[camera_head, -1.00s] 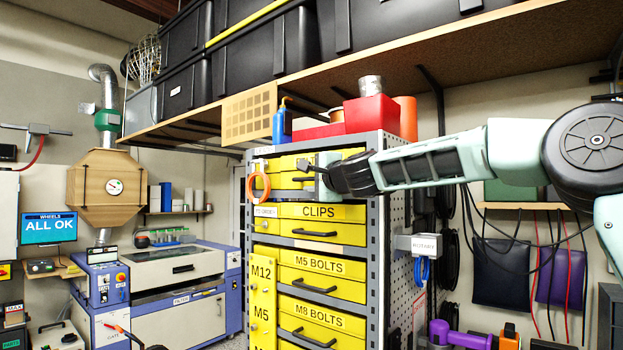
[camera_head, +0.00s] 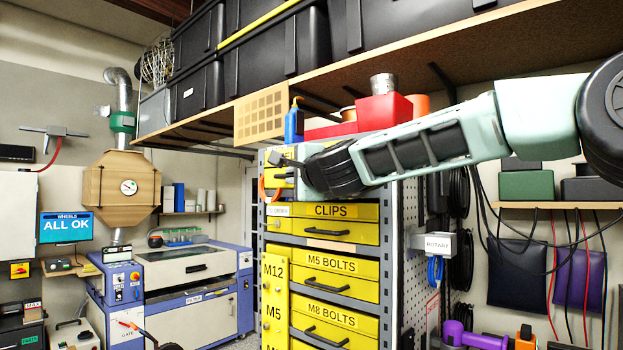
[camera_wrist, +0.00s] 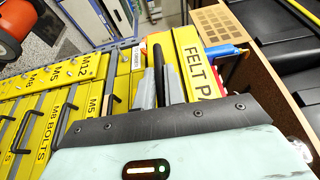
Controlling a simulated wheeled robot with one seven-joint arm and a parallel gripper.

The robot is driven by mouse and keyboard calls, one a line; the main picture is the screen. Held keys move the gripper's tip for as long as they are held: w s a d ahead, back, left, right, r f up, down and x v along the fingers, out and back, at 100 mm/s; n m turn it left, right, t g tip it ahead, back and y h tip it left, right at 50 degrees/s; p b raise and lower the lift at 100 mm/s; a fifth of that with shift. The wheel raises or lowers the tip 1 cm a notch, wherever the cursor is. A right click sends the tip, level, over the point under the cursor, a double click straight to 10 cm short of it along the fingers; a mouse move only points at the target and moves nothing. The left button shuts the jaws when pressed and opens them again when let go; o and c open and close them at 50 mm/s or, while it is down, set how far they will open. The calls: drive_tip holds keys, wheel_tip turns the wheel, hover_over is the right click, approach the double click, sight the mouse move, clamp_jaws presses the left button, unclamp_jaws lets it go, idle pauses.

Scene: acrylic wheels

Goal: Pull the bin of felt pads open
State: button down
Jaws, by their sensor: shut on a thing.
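The yellow felt pads bin (camera_wrist: 190,60), with part of its "FELT PA…" label readable, fills the middle of the wrist view. My gripper (camera_wrist: 158,88) is shut on its dark handle (camera_wrist: 158,50), with one grey finger on each side. In the head view my gripper (camera_head: 283,168) is at the top of the grey cabinet (camera_head: 385,250), above the CLIPS drawer (camera_head: 345,230). My wrist hides the felt pads bin there, so I cannot tell how far out it stands.
M5 BOLTS (camera_head: 340,278) and M8 BOLTS (camera_head: 330,325) drawers sit below, shut. A red box (camera_head: 385,112) and a blue bottle (camera_head: 294,122) stand on the cabinet. A wooden shelf (camera_head: 470,45) with black crates overhangs it. An orange ring (camera_head: 263,186) hangs at the cabinet's left.

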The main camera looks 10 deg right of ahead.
drive_tip(key=s+a, duration=0.4)
drive_tip(key=a, duration=0.2)
drive_tip(key=shift+s+a+p, duration=0.25)
drive_tip(key=shift+s+p, duration=0.1)
drive_tip(key=shift+p, duration=0.05)
drive_tip(key=c, duration=1.5)
unclamp_jaws()
